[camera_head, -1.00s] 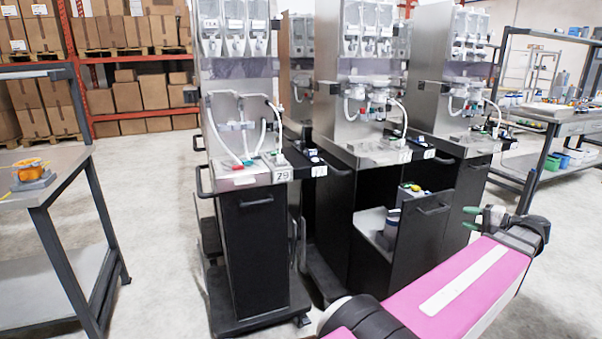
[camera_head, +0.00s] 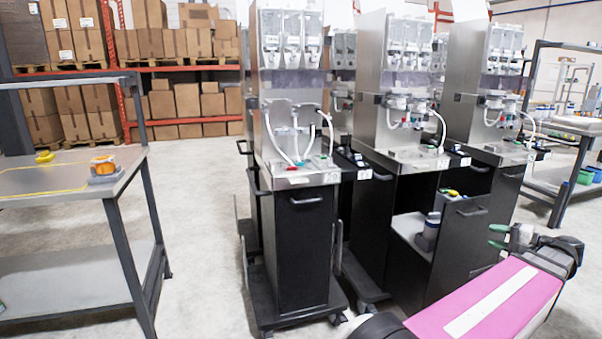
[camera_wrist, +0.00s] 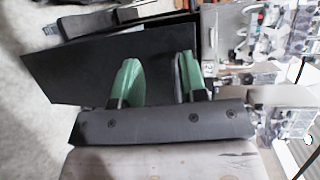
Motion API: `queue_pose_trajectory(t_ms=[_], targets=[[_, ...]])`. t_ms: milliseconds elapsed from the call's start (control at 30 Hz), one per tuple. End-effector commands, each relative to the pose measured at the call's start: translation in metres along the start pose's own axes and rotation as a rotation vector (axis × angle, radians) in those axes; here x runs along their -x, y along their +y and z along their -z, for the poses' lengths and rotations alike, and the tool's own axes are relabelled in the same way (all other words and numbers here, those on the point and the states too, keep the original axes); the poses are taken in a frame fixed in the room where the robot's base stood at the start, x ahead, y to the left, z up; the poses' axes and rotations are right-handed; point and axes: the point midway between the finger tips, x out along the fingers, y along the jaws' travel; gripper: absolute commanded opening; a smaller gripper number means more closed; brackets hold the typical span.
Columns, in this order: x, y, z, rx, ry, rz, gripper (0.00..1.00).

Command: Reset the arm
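My arm with its pink link stretches in from the lower right of the head view. My gripper (camera_head: 499,236) is at its far end, close in the picture to the dark front of the right-hand dispenser unit (camera_head: 480,205). In the wrist view my gripper (camera_wrist: 160,82) shows two green fingers standing apart with nothing between them. A black panel (camera_wrist: 75,68) lies beyond the fingers there. I cannot tell how far the fingers are from it.
A row of steel dispensers on black wheeled cabinets, the nearest one (camera_head: 304,235) in the middle, fills the centre and right. One open compartment (camera_head: 410,226) holds bottles. A workbench (camera_head: 60,178) with an orange-topped item (camera_head: 103,168) stands left. Floor (camera_head: 200,215) between is clear.

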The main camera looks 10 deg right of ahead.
Motion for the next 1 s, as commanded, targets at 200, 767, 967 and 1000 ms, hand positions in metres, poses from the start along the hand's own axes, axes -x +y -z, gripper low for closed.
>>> queue_pose_trajectory(t_ms=[200,767,967,1000], targets=[[-0.013,0.003,-0.002,-0.003,-0.013,-0.021,0.39],[-0.098,0.029,-0.023,-0.012,-0.105,-0.174,0.39],[-0.161,0.050,-0.048,0.002,-0.177,-0.301,0.39],[-0.174,0.054,-0.053,0.007,-0.192,-0.329,0.39]])
